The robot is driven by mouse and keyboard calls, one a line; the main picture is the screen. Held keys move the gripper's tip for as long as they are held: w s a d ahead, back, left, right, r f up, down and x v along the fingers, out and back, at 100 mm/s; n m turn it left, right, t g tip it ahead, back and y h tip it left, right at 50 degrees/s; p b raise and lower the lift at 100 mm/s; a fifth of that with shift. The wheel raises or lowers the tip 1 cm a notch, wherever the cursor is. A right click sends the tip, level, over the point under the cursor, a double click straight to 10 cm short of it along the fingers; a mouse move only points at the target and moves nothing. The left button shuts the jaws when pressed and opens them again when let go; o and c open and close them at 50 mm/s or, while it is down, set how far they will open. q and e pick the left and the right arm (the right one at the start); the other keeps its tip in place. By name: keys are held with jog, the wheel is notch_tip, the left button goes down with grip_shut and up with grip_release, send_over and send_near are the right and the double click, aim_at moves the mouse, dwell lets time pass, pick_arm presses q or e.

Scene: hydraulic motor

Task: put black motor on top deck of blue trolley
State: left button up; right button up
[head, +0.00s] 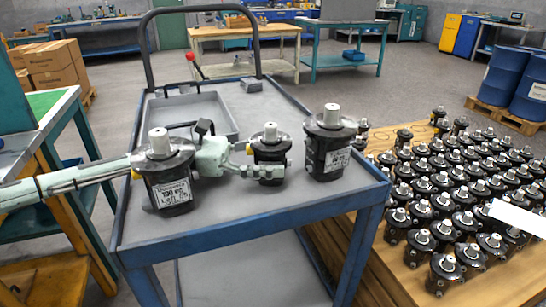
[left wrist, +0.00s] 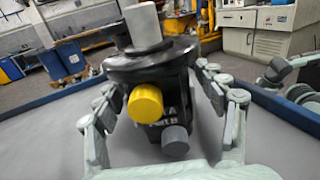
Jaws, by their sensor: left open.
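Three black motors with silver shafts stand upright on the top deck of the blue trolley (head: 240,226): a left one (head: 166,174), a middle one (head: 269,153) and a right one (head: 329,150). My left arm passes behind the left motor. My left gripper (head: 268,173) is open at the middle motor. In the left wrist view, the middle motor (left wrist: 152,78) stands between the spread fingers of my left gripper (left wrist: 165,110), with its yellow and grey ports facing the camera. A grey-green linked part at the right edge of that view may be my right gripper.
A grey tray (head: 190,113) lies on the deck behind the motors, inside the trolley's handle end. A wooden pallet (head: 385,262) with many more motors stands right of the trolley. A green-topped bench (head: 45,108) is close on the left.

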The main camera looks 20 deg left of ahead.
pick_arm(q)
jog(key=shift+r, duration=0.15)
pick_arm(e)
jog(key=shift+r, duration=0.1)
pick_arm(q)
jog(key=shift+a+f, duration=0.2)
jog(key=shift+a, duration=0.35)
jog(key=b+v, duration=0.1)
jog(key=v, duration=0.4)
jog(key=shift+s+a, duration=0.1)
jog(key=shift+a, duration=0.05)
jog(key=shift+s+a+r+b, duration=0.1)
jog(key=shift+a+b, duration=0.2)
jog(key=shift+a, duration=0.25)
pick_arm(e)
jog(key=shift+w+d+v, duration=0.1)
jog(key=shift+d+v, duration=0.05)
jog(key=shift+v, duration=0.65)
jog(key=shift+w+d+v, duration=0.15)
jog(key=shift+v, duration=0.6)
jog(key=shift+r, duration=0.1)
